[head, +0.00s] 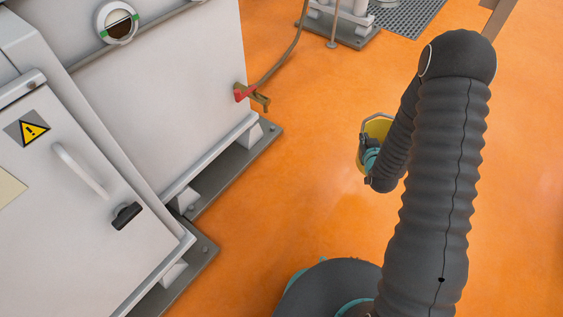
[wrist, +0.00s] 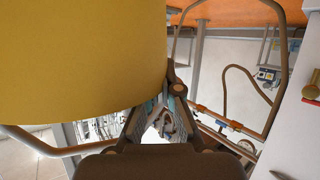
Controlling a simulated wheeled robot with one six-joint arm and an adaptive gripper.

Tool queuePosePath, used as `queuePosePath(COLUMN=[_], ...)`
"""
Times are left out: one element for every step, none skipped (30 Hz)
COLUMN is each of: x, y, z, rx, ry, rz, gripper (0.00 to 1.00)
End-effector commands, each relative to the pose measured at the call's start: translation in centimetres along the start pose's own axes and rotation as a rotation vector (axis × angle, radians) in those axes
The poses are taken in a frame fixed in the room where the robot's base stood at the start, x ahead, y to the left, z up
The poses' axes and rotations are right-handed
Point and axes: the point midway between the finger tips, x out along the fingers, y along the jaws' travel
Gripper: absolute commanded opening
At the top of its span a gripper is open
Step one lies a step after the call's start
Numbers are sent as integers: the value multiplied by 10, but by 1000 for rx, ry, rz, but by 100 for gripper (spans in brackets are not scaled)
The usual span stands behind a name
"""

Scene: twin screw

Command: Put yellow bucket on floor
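The yellow bucket (head: 381,128) is in the head view right of centre, partly hidden behind my wrist. It appears held up, with orange floor (head: 330,215) around it in the picture. Its yellow wall (wrist: 80,55) fills the upper left of the wrist view. My gripper (wrist: 168,98) has its fingers close together at the bucket's lower right edge in that view and appears shut on it. The exact contact is partly hidden by the bucket wall. In the head view my gripper's fingertips are hidden or too small to tell.
A white machine cabinet (head: 190,80) on grey feet stands at the left, with a red-handled tap (head: 244,93) and hose on its side. A grey base plate (head: 345,35) with equipment and a floor grate (head: 408,15) are at the back. Open floor lies between the cabinet and my arm.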

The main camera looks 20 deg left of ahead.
Motion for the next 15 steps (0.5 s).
queuePosePath(x=[12,17,23,27,31,34,36,38,40,41,42,42,42,42,41], y=[-16,-26,-39,-48,-57,-69,-78,-87,-98,-107,-115,-126,-134,-142,-151], z=[-3,-5,-7,-9,-10,-11,-11,-12,-11,-11,-10,-8,-6,-4,-1], rx=[-31,-52,-77,-97,-116,-140,-159,-177,-201,-219,-237,-260,-278,-296,-320], ry=[12,16,20,25,27,33,36,40,44,48,52,57,60,64,69], rz=[-68,-115,-176,-221,-265,-323,-366,-410,-467,-510,-552,-609,-652,-696,-752], gripper=[0,0,0,0,0,0,0,0,0,0,0,0,0,0,0])
